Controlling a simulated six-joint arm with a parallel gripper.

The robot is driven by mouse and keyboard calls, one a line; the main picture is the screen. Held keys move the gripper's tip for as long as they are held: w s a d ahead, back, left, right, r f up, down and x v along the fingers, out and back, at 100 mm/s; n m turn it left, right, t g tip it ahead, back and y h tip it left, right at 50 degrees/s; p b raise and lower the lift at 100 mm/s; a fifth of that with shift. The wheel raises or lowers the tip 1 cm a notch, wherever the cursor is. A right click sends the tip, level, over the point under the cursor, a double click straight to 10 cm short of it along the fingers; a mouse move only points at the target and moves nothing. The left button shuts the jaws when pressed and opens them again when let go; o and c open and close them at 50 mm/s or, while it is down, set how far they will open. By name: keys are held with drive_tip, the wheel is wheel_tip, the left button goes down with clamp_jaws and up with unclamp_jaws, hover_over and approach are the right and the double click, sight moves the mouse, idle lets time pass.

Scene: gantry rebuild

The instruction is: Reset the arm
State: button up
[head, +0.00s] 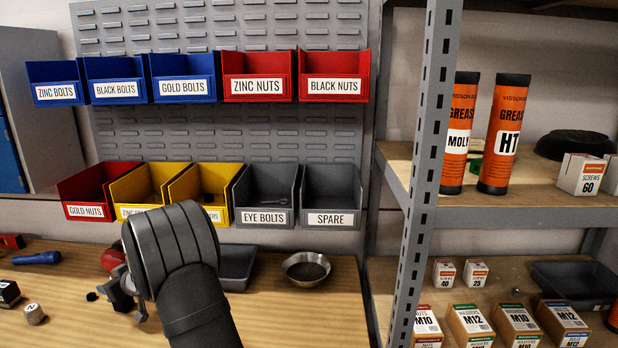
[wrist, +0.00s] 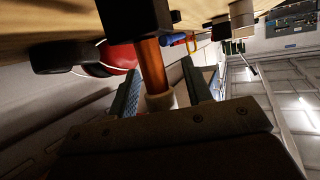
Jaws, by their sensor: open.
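My gripper (wrist: 161,66) shows in the wrist view with its two fingers apart. An orange-brown shaft (wrist: 152,64) with a black block (wrist: 136,18) at its far end and a pale collar shows between the fingers. I cannot tell whether it touches either finger.
A red and dark object (head: 111,260) is partly hidden behind my arm. A blue flashlight (head: 37,258), a metal bowl (head: 306,268) and a dark tray (head: 237,266) lie on the bench (head: 290,318). Labelled bins hang behind. A shelf post (head: 424,170) stands right.

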drive_tip(key=shift+r, duration=0.45)
drive_tip(key=shift+f, duration=0.1)
